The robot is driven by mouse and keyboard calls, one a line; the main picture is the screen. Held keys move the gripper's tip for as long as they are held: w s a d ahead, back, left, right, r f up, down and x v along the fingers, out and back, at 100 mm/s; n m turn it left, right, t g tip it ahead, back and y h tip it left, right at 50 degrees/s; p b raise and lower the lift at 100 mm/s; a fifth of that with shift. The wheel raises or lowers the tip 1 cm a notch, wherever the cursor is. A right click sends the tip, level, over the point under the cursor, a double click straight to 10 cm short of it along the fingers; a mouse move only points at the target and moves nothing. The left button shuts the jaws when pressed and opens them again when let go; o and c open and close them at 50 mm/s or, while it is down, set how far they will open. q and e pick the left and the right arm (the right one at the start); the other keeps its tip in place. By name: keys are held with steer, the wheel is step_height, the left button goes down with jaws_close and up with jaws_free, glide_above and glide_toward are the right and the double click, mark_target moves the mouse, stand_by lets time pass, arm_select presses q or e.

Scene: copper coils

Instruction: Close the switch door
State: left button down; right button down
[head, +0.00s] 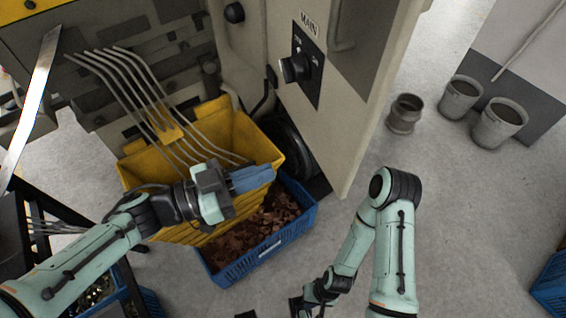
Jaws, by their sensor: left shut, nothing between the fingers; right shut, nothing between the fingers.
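The switch door (365,105) is a tall beige panel at the upper middle. It carries a MAIN label, a black rotary switch (295,68) and a grey handle (341,28). A dark gap with a black round part shows left of its lower edge, so it looks ajar, but I cannot tell how far. My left gripper (262,178), with blue fingers, is shut and empty over the yellow bin, lower left of the door and apart from it. My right gripper (303,306) is shut, low at the bottom edge, partly cut off and far from the door.
A yellow bin (135,166) and a blue crate (228,272) of copper pieces stand below my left gripper. Bent metal rods (120,80) slope above the bin. Grey pots (405,113) stand on the right.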

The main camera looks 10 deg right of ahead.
mark_target(340, 146)
arm_select(q)
steer(key=d, duration=0.4)
steer(key=w+d, duration=0.1)
steer(key=d, duration=0.3)
steer(key=w+d, duration=0.1)
steer(key=d, duration=0.3)
steer(key=shift+d+b, duration=0.3)
steer(key=shift+d, duration=0.25)
steer(key=shift+w+d, duration=0.1)
